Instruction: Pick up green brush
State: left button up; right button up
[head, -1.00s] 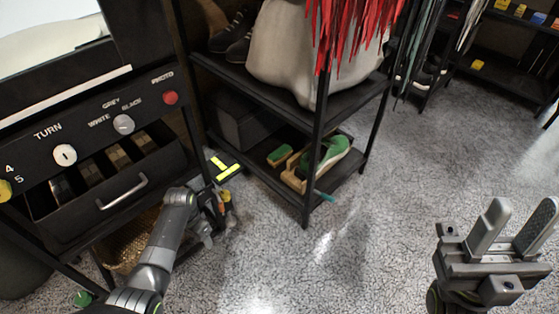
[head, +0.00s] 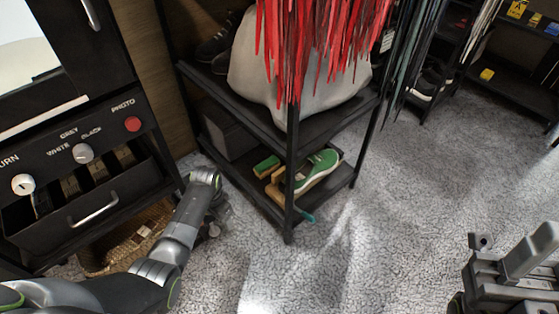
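A small green-topped brush with a tan base (head: 266,165) lies on the lower shelf of the black rack, left of a green and white sneaker (head: 318,168). A tan wooden piece (head: 276,190) is beside the sneaker, partly hidden by the rack's front post. My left gripper (head: 220,217) is low, at the left front of the rack, apart from the brush. Its fingers are dark and partly hidden by my arm. My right gripper (head: 542,262) is at the lower right edge, far from the brush, empty and partly cut off; its fingers were apart in the earlier frame.
The black rack (head: 288,225) has a front post and a shelf above the brush holding a pale bag (head: 290,85), with red strips hanging above. A teal piece (head: 306,215) juts past the lower shelf. A black cabinet (head: 60,150) stands left. The floor (head: 400,190) right of the rack is clear.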

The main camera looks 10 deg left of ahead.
aim_at(263, 169)
jog(key=i+z, duration=0.2)
jog(key=i, duration=0.3)
jog(key=i+j+z, duration=0.15)
jog(key=i, duration=0.35)
